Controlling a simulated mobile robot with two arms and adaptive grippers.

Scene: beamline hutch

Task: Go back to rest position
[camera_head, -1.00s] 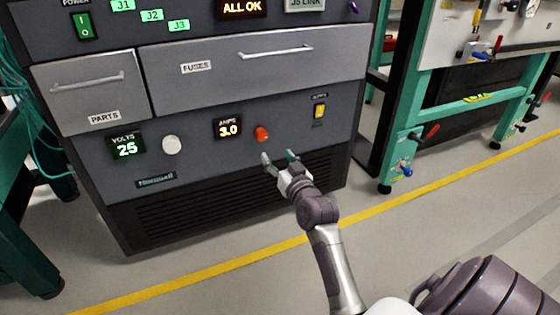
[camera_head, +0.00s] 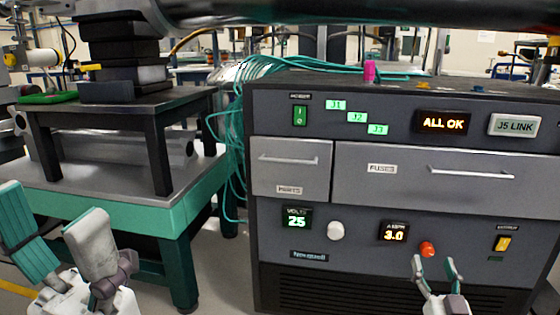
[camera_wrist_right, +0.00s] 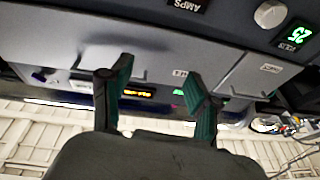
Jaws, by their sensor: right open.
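My right gripper (camera_head: 436,262) is in front of the lower part of the grey power supply cabinet (camera_head: 270,262), just below the red knob (camera_head: 427,249). Its fingers are apart with nothing between them.
The cabinet has two closed drawers, PARTS (camera_head: 290,165) and FUSES (camera_head: 420,175), and displays reading 25 volts and 3.0 amps. A teal-edged table (camera_head: 130,218) stands at left. Teal cables (camera_head: 232,150) hang between. A dark bar (camera_head: 340,12) crosses the top.

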